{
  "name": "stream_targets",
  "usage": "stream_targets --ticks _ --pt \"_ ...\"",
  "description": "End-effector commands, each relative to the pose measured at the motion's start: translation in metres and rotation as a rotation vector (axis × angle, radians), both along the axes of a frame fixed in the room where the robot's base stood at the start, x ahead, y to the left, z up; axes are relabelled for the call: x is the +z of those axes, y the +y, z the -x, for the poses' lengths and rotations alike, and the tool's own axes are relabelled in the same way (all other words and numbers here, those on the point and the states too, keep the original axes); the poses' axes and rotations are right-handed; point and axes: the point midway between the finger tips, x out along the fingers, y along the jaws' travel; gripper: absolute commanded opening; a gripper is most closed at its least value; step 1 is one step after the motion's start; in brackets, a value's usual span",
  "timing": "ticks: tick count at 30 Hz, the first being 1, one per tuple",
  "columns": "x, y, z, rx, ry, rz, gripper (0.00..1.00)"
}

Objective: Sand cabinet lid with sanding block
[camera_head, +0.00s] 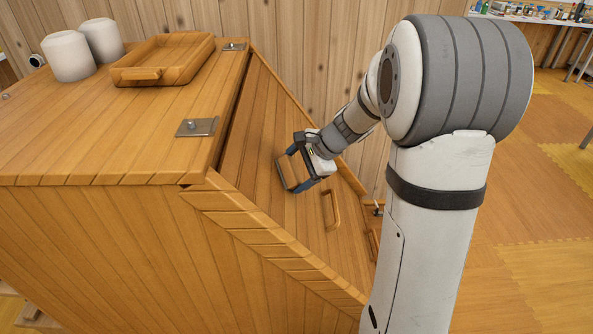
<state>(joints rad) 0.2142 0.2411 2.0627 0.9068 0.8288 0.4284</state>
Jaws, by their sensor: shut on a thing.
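The wooden cabinet (90,240) fills the left and middle of the view. Its sloping plank lid (262,130) runs down to the right from the flat top and carries a wooden handle (333,209). My gripper (288,168) is over the middle of the lid, up-left of the handle. Its dark fingers are shut on a thin brownish block, which looks like the sanding block (282,174). The block is close to the lid; I cannot tell whether it touches. My arm hides part of the lid's right side.
A wooden tray (187,55) and two white jars (68,57) stand on the flat top. Metal hinges (196,127) sit along the lid's upper edge. A plank wall (300,50) rises behind. Open floor (545,200) lies to the right.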

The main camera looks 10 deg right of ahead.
Motion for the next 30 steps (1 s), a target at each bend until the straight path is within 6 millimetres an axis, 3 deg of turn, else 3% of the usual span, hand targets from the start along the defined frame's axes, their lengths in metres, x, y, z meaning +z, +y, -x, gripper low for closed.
stream_targets --ticks 14,24,30 --pt "0.0 -0.007 -0.036 -0.001 0.001 0.0 0.59" --pt "0.0 -0.006 -0.035 0.0 0.0 0.0 0.59" --pt "-0.001 -0.003 -0.02 0.0 0.0 0.0 0.59"
